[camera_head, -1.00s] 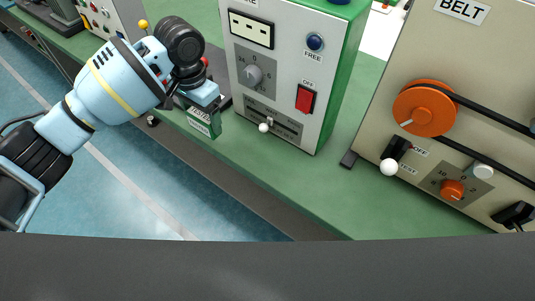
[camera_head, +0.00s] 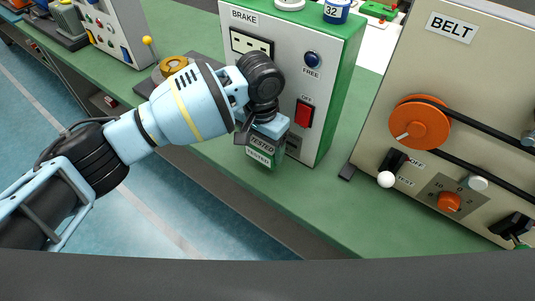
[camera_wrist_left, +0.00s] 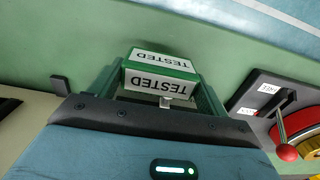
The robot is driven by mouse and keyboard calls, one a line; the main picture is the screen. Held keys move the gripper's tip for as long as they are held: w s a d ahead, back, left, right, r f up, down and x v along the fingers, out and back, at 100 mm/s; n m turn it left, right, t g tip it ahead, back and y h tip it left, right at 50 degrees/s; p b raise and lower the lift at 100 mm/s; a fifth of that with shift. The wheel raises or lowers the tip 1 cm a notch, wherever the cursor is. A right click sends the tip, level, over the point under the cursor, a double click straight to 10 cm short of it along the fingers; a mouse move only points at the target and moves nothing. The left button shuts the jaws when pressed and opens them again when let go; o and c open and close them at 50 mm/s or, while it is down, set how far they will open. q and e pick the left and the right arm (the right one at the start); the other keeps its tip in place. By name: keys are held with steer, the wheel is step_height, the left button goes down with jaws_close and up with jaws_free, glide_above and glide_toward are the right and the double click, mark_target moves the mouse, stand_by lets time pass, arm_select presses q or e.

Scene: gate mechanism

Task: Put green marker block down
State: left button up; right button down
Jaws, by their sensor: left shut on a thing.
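The green marker block (camera_head: 262,150) has white labels reading TESTED. My left gripper (camera_head: 266,135) is shut on it, in front of the lower part of the brake box (camera_head: 334,83). In the left wrist view the block (camera_wrist_left: 160,72) sits between the jaws (camera_wrist_left: 166,100), with two TESTED labels showing. The green bench top (camera_head: 300,201) lies below the block. I cannot tell whether the block touches it. My right gripper is not in view.
The belt panel (camera_head: 458,90) stands to the right, with an orange pulley and a white-knobbed lever (camera_head: 386,179). A brass ring part (camera_head: 173,66) lies on the bench behind my left arm. Bare green bench shows between the brake box and belt panel.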

mark_target(267, 156)
arm_select(q)
steer(key=shift+s+d+f, duration=0.15)
steer(key=shift+s+d, duration=0.1)
steer(key=shift+d, duration=0.45)
step_height(267, 156, down, 3)
steer(key=shift+r, duration=0.1)
steer(key=shift+f, duration=0.25)
steer(key=shift+f, duration=0.1)
steer(key=o, duration=1)
